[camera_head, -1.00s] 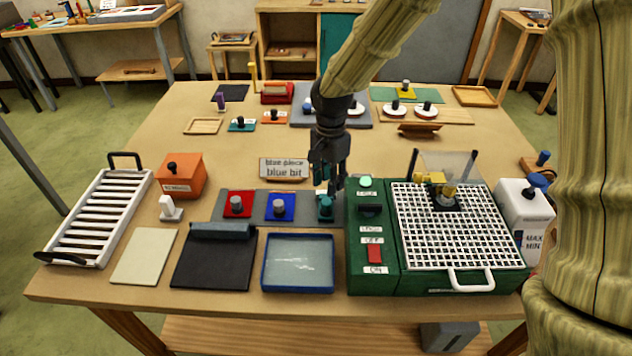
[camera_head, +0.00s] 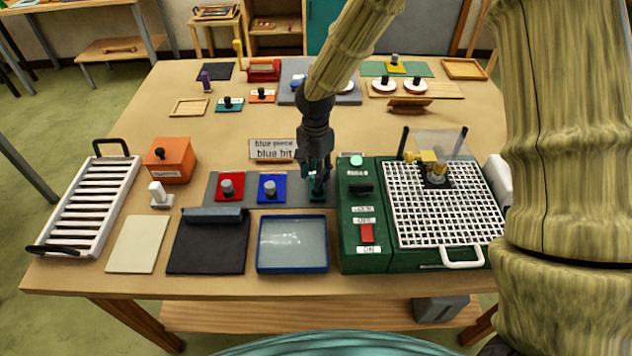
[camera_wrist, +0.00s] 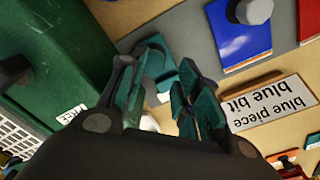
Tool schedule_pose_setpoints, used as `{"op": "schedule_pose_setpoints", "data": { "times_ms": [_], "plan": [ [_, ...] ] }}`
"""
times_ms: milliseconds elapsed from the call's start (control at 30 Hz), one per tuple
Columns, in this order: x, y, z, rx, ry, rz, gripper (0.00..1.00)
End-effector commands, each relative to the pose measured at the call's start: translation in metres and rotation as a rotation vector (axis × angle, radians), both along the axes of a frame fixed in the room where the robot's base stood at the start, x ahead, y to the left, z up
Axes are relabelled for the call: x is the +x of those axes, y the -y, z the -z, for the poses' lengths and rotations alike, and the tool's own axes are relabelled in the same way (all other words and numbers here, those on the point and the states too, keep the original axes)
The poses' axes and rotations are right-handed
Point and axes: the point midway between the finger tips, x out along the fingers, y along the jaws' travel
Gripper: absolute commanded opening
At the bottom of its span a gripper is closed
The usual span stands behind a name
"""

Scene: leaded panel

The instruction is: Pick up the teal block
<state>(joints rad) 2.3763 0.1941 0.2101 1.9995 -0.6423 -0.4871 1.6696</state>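A teal block (camera_head: 318,198) sits at the right end of a grey strip, beside the green machine. My gripper (camera_head: 317,182) points down right over it and hides much of it in the head view. In the wrist view, the teal block (camera_wrist: 160,72) shows at the far end of the gap between the fingers. My gripper (camera_wrist: 163,82) is open there, with a finger on each side of the gap. I cannot tell whether the fingers touch the block.
A red piece (camera_head: 230,184) and a blue piece (camera_head: 271,186) share the grey strip. The green machine (camera_head: 364,215) stands close on the right. A sign (camera_head: 272,150) stands behind, and a blue-rimmed tray (camera_head: 292,268) lies in front.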

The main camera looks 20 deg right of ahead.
Motion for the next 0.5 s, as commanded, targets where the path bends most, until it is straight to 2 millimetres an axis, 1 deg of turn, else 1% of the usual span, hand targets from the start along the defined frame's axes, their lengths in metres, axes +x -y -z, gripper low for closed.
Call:
{"op": "schedule_pose_setpoints", "data": {
  "times_ms": [167, 267, 400, 500],
  "plan": [
    [-0.006, 0.002, 0.007, 0.0, 0.004, 0.0, 0.33],
    [-0.007, 0.003, 0.016, 0.0, 0.002, 0.001, 0.33],
    [-0.003, 0.002, 0.033, 0.0, -0.001, 0.001, 0.33],
    [-0.002, 0.001, 0.041, -0.001, -0.002, -0.001, 0.33]
  ]
}}
